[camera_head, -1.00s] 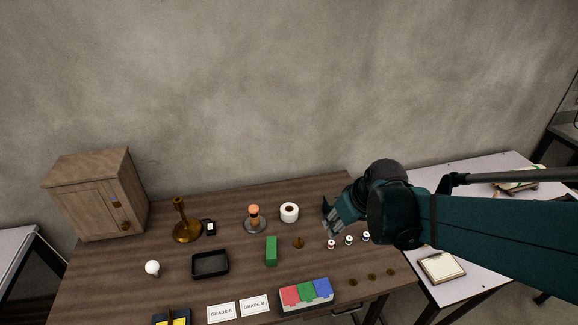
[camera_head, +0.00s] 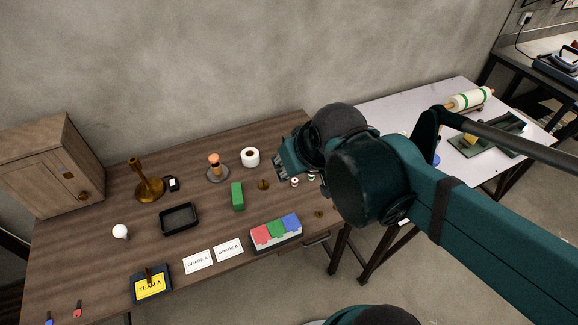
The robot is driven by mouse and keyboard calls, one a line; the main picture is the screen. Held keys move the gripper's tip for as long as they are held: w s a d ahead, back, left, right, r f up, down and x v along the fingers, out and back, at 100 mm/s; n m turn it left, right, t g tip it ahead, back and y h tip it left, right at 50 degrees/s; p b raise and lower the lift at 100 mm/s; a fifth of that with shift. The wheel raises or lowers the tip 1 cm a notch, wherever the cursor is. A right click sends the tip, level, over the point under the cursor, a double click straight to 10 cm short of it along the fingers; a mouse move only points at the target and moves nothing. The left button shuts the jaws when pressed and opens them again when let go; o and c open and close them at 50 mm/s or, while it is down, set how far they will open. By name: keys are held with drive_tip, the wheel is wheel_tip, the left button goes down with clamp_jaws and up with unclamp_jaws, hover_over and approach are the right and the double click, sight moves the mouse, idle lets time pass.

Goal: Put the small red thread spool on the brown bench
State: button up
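The brown bench (camera_head: 120,248) is the dark wooden table across the left and middle. Two tiny spools stand on its right part. The nearer one looks reddish (camera_head: 294,182), and a second spool (camera_head: 311,177) is beside it, partly against my arm. They are too small for me to be sure of thread colour. My gripper (camera_head: 281,170) is above the bench's right part, just left of and behind the spools in the picture. Its fingers are small and dark, and I cannot tell whether they are open or hold anything. My arm hides the bench's right end.
A brown disc-based piece (camera_head: 263,185), a green block (camera_head: 237,197), a white roll (camera_head: 250,157) and a tricolour box (camera_head: 276,233) stand near the spools. A black tray (camera_head: 179,219) is farther left. A white table (camera_head: 395,108) with a rolling pin (camera_head: 469,99) stands at right.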

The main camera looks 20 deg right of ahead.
drive_tip(key=shift+s+a+r+t, duration=0.15)
drive_tip(key=shift+s+a+r, duration=0.15)
drive_tip(key=shift+s, duration=0.2)
drive_tip(key=shift+s+a+r+t, duration=0.2)
drive_tip(key=shift+s+r, duration=0.1)
drive_tip(key=shift+s, duration=0.15)
drive_tip(key=shift+f, duration=0.15)
